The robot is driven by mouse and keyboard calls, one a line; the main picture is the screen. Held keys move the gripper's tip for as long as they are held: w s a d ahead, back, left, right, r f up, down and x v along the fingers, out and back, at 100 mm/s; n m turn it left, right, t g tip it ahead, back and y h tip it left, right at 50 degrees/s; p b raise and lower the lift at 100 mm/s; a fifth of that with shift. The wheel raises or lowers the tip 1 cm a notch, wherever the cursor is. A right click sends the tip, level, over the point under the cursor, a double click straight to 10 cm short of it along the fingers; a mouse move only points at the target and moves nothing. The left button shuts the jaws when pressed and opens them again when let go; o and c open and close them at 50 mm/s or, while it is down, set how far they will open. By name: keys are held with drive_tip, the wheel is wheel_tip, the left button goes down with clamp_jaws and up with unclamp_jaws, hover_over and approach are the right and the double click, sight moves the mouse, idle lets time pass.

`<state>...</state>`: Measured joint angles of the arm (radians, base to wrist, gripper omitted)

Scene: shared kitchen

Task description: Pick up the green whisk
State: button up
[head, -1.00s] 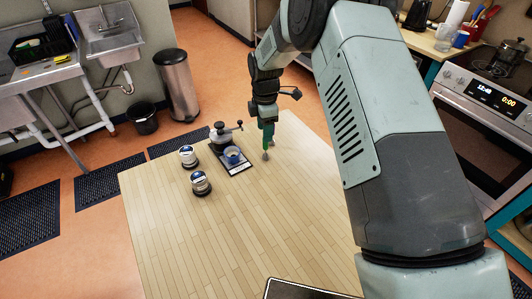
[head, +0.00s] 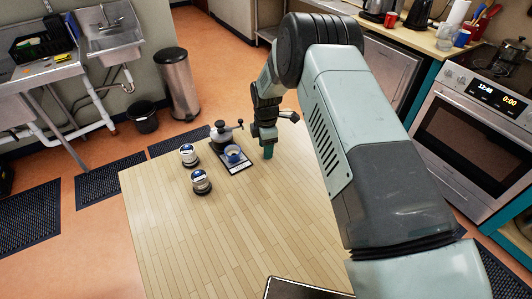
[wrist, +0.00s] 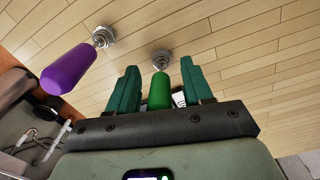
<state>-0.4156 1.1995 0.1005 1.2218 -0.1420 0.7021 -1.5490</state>
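The green whisk (wrist: 159,92) shows in the wrist view with its handle between my two teal fingers and its round metal end near the wooden tabletop. My gripper (wrist: 159,65) is open, with a visible gap on each side of the handle. In the head view my gripper (head: 268,153) points down close to the table, right of the scale; the green whisk cannot be made out there. A purple-handled whisk (wrist: 70,67) is left of my left finger in the wrist view.
The front of the wooden table (head: 225,235) is clear.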

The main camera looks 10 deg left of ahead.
clamp_jaws()
drive_tip(key=shift+r, duration=0.1)
